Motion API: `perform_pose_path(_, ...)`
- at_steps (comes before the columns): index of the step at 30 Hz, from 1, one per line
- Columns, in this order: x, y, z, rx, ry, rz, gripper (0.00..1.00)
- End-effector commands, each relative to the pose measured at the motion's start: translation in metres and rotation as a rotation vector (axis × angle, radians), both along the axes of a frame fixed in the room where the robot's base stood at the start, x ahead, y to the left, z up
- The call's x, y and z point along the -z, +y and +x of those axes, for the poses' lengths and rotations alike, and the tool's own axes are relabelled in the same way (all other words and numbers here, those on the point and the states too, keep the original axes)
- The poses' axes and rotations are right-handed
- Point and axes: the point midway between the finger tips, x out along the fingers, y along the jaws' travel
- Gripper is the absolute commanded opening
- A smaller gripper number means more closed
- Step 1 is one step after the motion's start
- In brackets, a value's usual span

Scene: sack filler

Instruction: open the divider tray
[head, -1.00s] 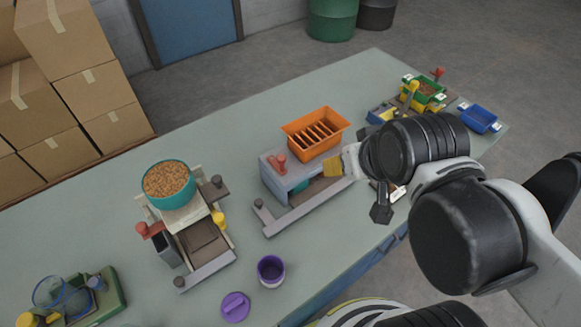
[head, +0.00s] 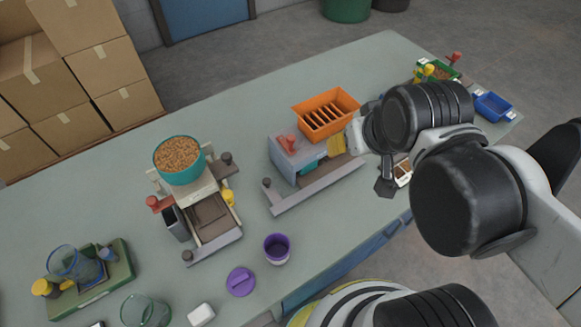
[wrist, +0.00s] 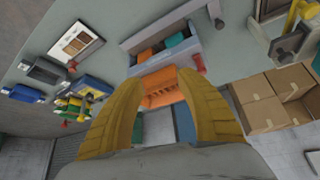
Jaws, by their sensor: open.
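An orange tray with several dark slots (head: 326,114) sits at the back of a grey machine (head: 290,160) on the table. I cannot tell for sure that it is the divider tray. A red handle (head: 287,143) stands on the machine's top, and a teal part shows inside (head: 308,164). The orange tray also shows in the wrist view (wrist: 160,88), beyond the yellow fingers, with orange and teal parts in the grey machine above it. My gripper (wrist: 160,90) is open and empty.
A scale-like stand with a teal bowl of grain (head: 180,160) is left of the machine. A blue bin (head: 493,106) is at the far right. The table behind the machine is clear.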

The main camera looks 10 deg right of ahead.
Motion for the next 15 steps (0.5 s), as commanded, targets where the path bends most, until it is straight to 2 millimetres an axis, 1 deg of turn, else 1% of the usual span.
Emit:
perform_pose_path(2, -0.004, 0.013, 0.011, -0.049, 0.044, -0.01, 0.43)
perform_pose_path(7, 0.001, 0.048, 0.033, -0.184, 0.175, -0.047, 0.43)
perform_pose_path(11, 0.012, 0.078, 0.048, -0.287, 0.275, -0.08, 0.43)
perform_pose_path(15, 0.031, 0.112, 0.059, -0.4, 0.38, -0.118, 0.43)
